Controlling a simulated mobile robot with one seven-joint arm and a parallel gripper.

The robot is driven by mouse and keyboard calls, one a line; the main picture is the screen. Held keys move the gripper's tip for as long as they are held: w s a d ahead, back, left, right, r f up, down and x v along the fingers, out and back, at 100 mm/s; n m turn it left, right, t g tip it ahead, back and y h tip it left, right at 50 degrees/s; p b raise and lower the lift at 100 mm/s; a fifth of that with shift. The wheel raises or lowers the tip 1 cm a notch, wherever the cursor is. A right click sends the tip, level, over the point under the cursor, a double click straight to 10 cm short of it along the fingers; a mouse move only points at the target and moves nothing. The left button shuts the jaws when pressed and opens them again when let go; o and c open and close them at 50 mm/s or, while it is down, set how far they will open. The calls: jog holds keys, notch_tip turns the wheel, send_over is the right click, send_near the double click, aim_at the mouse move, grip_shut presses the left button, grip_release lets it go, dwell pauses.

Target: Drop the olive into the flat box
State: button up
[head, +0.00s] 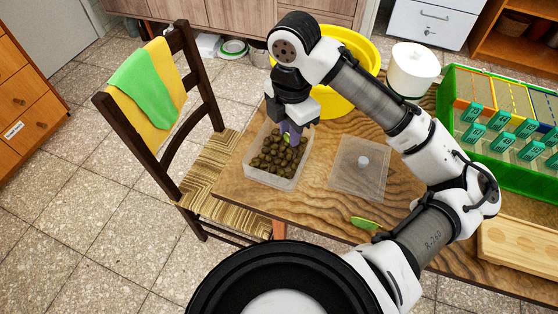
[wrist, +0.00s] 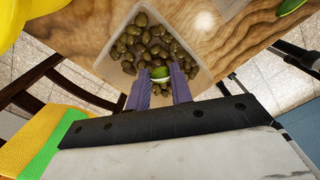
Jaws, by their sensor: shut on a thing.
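My gripper (head: 288,138) points down over the clear box of olives (head: 276,182), near the table's left edge. In the wrist view its two purple fingers (wrist: 159,82) are closed on a bright green olive (wrist: 160,73), at or just above the pile. The olive is partly hidden by the fingers. Many brownish-green olives (wrist: 150,40) fill the box below. A flat, clear, shallow box (head: 345,182) lies on the table to the right of the olive box.
A yellow bowl (head: 330,104) and a white canister (head: 413,70) stand behind. A green piece (head: 364,223) lies near the table's front edge. A green rack (head: 447,100) and a wooden block (head: 520,245) are at right. A chair (head: 205,185) stands at left.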

jog(key=shift+f+b, duration=0.45)
jog(key=shift+f, duration=0.4)
jog(key=o, duration=1)
jog(key=shift+r, duration=0.1)
notch_tip(320, 180, up, 14)
jog(key=shift+f+p, duration=0.1)
jog(key=shift+p, duration=0.65)
